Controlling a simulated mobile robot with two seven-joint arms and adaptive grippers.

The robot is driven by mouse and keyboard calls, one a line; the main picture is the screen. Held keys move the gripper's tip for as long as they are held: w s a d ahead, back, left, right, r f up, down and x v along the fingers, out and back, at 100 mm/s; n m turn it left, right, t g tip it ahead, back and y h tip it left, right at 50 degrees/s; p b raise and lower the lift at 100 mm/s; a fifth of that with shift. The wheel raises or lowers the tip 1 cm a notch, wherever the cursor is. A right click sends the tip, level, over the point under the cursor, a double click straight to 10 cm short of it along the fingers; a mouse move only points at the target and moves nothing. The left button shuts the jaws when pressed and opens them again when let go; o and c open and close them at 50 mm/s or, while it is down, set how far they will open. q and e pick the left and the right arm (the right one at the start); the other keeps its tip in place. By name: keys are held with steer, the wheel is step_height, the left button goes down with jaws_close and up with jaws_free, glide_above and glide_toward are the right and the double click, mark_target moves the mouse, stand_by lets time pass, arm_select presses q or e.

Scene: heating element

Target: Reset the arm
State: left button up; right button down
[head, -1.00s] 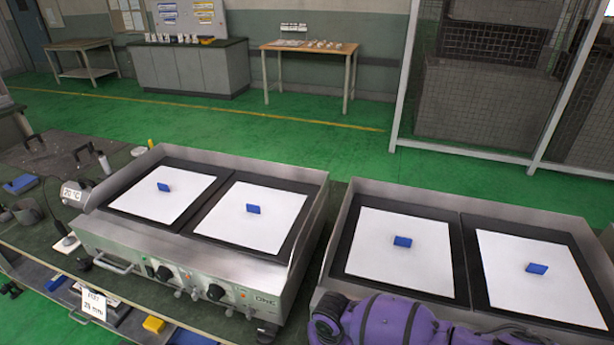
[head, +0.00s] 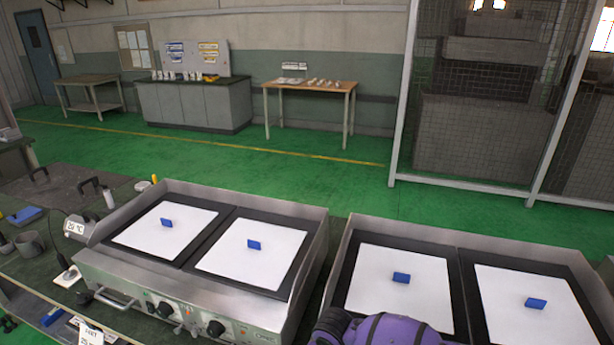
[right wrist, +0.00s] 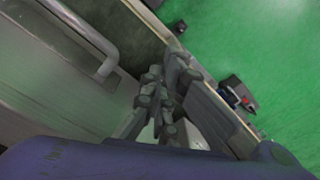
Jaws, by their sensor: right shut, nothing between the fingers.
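My purple right arm (head: 380,331) shows at the bottom edge of the head view, in front of the right griddle; its gripper is out of that view. In the right wrist view my right gripper (right wrist: 168,98) is shut and empty. It is close to a metal front with a bar handle (right wrist: 108,62), over the edge of the bench, with green floor beyond. My left gripper is not in view.
The left griddle (head: 190,291) and right griddle (head: 343,262) each hold two white sheets, with a small blue block on each sheet. A mug (head: 29,243) and tools lie on the bench at left. A mesh cage (head: 475,130) stands behind; the green floor between is clear.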

steer(key=w+a, duration=0.1)
steer(key=w+a+r+n+t, duration=0.1)
steer(key=w+a+n+y, duration=0.1)
steer(key=shift+w+a+r+t, duration=0.1)
steer(key=shift+w+r+t, duration=0.2)
steer(key=shift+r+t, duration=0.1)
steer(key=w+a+r+n+t+y, duration=0.2)
steer(key=a+r+t+y, duration=0.45)
steer(key=a, duration=0.25)
steer(key=s+d+f+m+t+h, duration=0.1)
steer(key=s+d+f+m+h, duration=0.1)
steer(key=s+d, duration=0.6)
steer(key=s+d+f+m+t+h, duration=0.2)
steer(key=s+d+h, duration=0.15)
steer(key=d, duration=0.75)
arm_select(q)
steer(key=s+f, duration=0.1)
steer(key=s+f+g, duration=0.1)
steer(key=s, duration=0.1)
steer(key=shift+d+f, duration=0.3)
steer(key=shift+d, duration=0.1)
arm_select(e)
steer(key=s+d+f+m+g+h, duration=0.1)
steer(key=s+d+f, duration=0.2)
steer(key=s, duration=0.4)
steer(key=s+d+f+m+g, duration=0.1)
steer(key=s+d+f, duration=0.2)
steer(key=s, duration=0.4)
steer(key=shift+d+f+h, duration=0.4)
steer(key=shift+d, duration=0.1)
